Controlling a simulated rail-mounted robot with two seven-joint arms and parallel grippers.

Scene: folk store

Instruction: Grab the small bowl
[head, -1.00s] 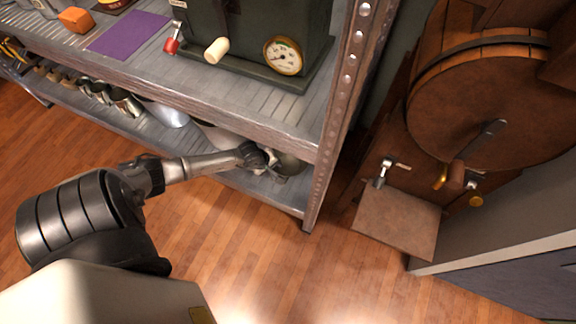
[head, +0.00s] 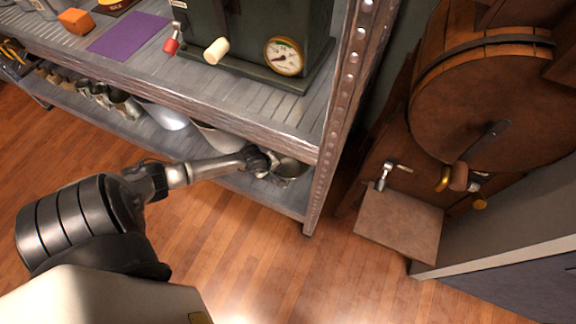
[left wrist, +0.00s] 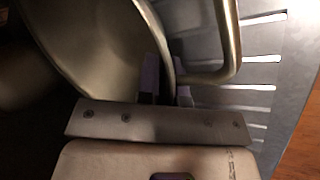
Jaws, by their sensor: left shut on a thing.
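The small bowl (head: 291,170) is a shiny metal vessel at the right end of the lower shelf, partly under the upper shelf's front edge. My left gripper (head: 272,172) reaches in from the left and is shut on the bowl's near left side. In the left wrist view the metal wall of the bowl (left wrist: 95,45) fills the upper left. Its rim runs down between the fingers (left wrist: 167,85). A metal loop like a handle (left wrist: 231,45) curves beside the rim on the right. My right gripper is in neither view.
A larger metal vessel (head: 217,138) stands left of the bowl on the lower shelf (head: 215,178). The perforated shelf post (head: 330,150) rises close to its right. The upper shelf (head: 190,100) overhangs it. Wooden floor (head: 255,255) in front is open.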

